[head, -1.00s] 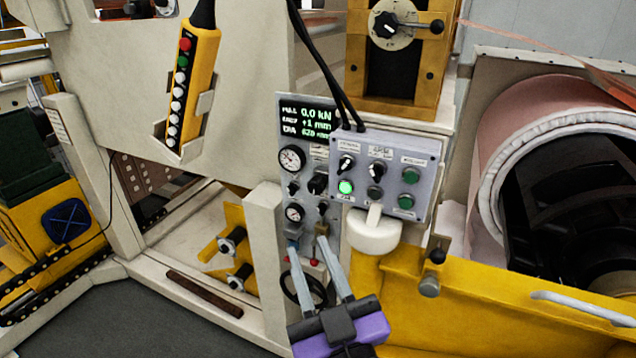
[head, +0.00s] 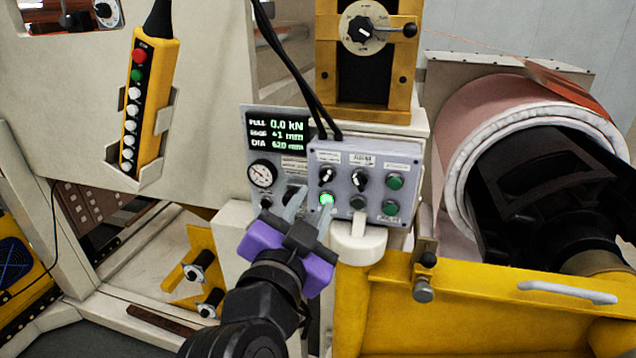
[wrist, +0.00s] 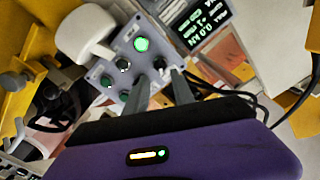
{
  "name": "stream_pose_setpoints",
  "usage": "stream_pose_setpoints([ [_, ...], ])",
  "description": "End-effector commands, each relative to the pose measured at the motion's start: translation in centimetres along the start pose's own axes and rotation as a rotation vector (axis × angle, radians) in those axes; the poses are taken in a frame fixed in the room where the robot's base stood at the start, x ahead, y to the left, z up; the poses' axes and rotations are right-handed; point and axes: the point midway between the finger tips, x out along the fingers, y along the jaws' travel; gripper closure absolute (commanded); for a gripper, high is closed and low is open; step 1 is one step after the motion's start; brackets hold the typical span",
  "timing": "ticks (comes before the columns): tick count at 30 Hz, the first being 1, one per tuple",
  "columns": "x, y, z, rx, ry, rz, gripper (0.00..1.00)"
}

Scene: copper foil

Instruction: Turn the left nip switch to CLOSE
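The grey control box (head: 376,158) carries two black selector switches in its upper row. The left switch (head: 326,176) sits above a lit green lamp (head: 326,199); the other switch (head: 360,180) is to its right. The labels are too small to read for certain. My gripper (head: 315,199) is open and empty, its fingertips just in front of the box's lower left part. In the wrist view the left switch (wrist: 159,63) shows just beyond the gap between the fingertips (wrist: 160,76), and the lamp (wrist: 141,44) glows. I cannot tell any contact.
A display panel (head: 277,131) with gauges stands left of the box. A yellow pendant (head: 150,100) is at left, a copper foil roll (head: 480,135) at right.

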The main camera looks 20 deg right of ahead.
Motion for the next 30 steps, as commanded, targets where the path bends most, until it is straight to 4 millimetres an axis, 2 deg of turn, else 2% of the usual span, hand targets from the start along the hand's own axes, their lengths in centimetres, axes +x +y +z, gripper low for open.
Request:
stream_pose_setpoints([
  [6,3.5,-0.2,-0.3,-0.002,0.0,0.0,0.7],
  [12,5.8,-0.2,-0.2,-0.002,0.0,-0.002,0.7],
  [23,6.5,-0.1,0.0,-0.002,-0.001,-0.004,0.7],
  [24,6.5,-0.1,0.0,-0.002,-0.001,-0.004,0.72],
  [28,6.5,-0.1,0.0,-0.002,-0.001,-0.004,0.97],
  [30,6.5,-0.1,0.0,-0.002,-0.001,-0.004,1.0],
])
